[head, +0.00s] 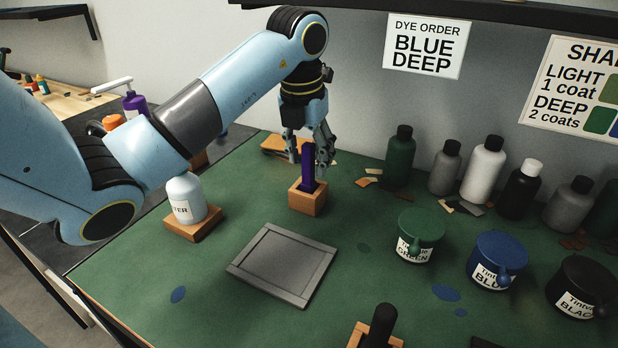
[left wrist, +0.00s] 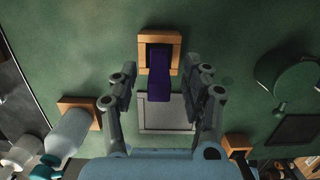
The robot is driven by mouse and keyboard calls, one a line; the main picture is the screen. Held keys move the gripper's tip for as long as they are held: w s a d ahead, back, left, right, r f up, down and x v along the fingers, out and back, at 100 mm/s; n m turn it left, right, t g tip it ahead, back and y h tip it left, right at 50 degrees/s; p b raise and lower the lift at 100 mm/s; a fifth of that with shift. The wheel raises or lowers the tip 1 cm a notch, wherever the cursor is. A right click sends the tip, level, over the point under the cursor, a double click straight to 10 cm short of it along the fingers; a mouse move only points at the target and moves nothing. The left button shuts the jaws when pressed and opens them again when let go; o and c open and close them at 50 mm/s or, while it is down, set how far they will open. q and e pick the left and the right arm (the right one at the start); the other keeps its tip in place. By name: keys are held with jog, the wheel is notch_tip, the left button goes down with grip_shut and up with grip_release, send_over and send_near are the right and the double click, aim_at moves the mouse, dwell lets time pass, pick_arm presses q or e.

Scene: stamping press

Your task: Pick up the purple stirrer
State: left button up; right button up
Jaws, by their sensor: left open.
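The purple stirrer (head: 308,166) stands upright in a small wooden block holder (head: 307,198) on the green bench top. My left gripper (head: 309,160) points down over it with its fingers apart, one on each side of the stirrer's upper part. In the left wrist view the stirrer (left wrist: 160,80) lies between the two open fingers (left wrist: 163,95), with a visible gap on both sides. Its lower end is hidden inside the wooden holder (left wrist: 160,38). My right gripper is not seen in these views.
A grey square tray (head: 283,263) lies in front of the holder. A white bottle (head: 186,197) stands on a wooden base to the left. Green (head: 421,232), blue (head: 497,258) and black (head: 582,286) tint pots stand to the right. Several bottles line the back.

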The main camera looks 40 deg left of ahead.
aim_at(310, 168)
pick_arm(q)
jog(key=f, duration=0.3)
jog(key=shift+w+a+f, duration=0.2)
jog(key=shift+w+f, duration=0.05)
jog(key=shift+w, duration=0.1)
grip_shut()
